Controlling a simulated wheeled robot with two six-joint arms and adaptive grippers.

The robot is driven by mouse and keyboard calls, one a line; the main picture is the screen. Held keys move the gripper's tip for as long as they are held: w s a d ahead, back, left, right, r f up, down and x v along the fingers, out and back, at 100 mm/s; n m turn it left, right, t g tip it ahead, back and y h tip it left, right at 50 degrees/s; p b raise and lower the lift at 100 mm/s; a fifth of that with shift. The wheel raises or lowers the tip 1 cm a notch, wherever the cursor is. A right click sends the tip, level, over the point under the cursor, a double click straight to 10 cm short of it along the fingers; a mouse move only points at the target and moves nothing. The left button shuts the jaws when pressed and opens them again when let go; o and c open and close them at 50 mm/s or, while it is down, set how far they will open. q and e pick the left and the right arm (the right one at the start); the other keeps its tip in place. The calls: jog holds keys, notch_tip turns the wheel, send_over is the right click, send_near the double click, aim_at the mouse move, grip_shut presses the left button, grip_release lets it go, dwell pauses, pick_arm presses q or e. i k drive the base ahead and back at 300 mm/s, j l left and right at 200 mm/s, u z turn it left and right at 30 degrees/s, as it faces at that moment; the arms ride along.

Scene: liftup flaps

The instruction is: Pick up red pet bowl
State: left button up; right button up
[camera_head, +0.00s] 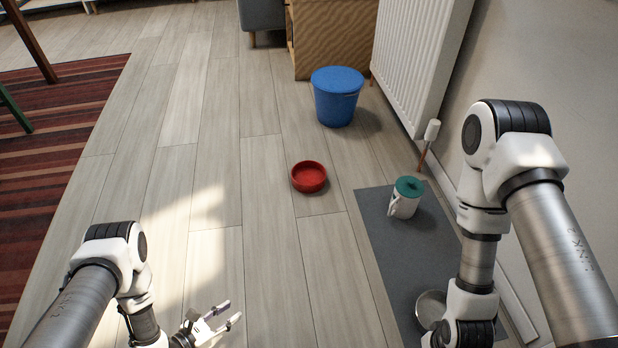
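The red pet bowl (309,177) sits upright on the wooden floor, a little right of the middle of the head view. It looks empty. My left gripper (229,312) is low in the picture, left of the bowl and nearer to me, with its fingers apart and nothing between them. It does not touch the bowl. My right arm comes in along the right side, and its gripper is out of the picture below the bottom edge.
A grey mat (376,232) lies right of the bowl with a white mug-like container with a green lid (405,198) and a metal bowl (431,308). A blue bin (336,97) stands behind. A radiator (415,60) lines the right wall. Floor left of the bowl is clear.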

aim_at(308, 176)
jog(key=i+j+z, duration=0.25)
jog(key=i, duration=0.35)
jog(key=i+j+z, duration=0.3)
jog(key=i, duration=0.25)
jog(key=i+j+z, duration=0.25)
jog(key=i+j, duration=0.2)
jog(key=i, duration=0.1)
